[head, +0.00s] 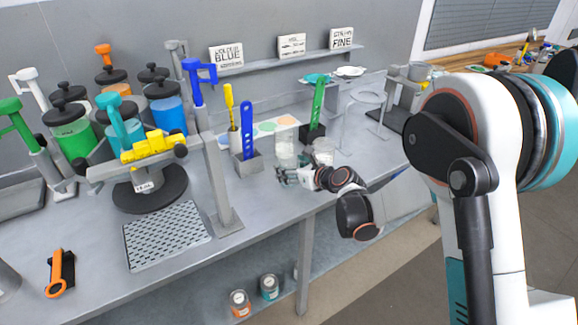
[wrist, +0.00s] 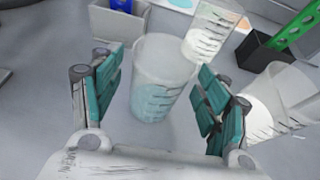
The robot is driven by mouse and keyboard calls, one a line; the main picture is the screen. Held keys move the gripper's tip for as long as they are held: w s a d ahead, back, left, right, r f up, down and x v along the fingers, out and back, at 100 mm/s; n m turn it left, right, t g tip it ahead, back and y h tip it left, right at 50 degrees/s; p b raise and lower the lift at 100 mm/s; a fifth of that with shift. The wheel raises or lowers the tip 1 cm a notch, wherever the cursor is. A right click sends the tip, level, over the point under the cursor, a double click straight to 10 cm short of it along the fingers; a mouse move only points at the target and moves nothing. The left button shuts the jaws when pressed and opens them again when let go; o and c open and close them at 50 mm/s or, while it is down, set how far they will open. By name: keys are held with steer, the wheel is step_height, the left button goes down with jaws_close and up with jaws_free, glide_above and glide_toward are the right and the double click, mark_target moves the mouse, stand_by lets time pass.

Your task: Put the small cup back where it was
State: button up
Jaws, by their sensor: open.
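My gripper (head: 291,175) is low at the front of the bench, with its teal-padded fingers apart. In the head view, clear cups (head: 284,146) and (head: 323,147) stand behind my gripper; the front one is mostly hidden. I cannot tell which is the small cup.
A black holder (head: 312,134) with a green stick and a grey holder (head: 248,161) with a blue stick stand near the cups. A mat with coloured spots (head: 264,128) lies behind. A wire stand (head: 367,97) is to the right. The bench's front edge is close.

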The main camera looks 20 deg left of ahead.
steer(key=p+v, duration=0.1)
steer(key=v, duration=0.9)
steer(key=shift+p, duration=0.3)
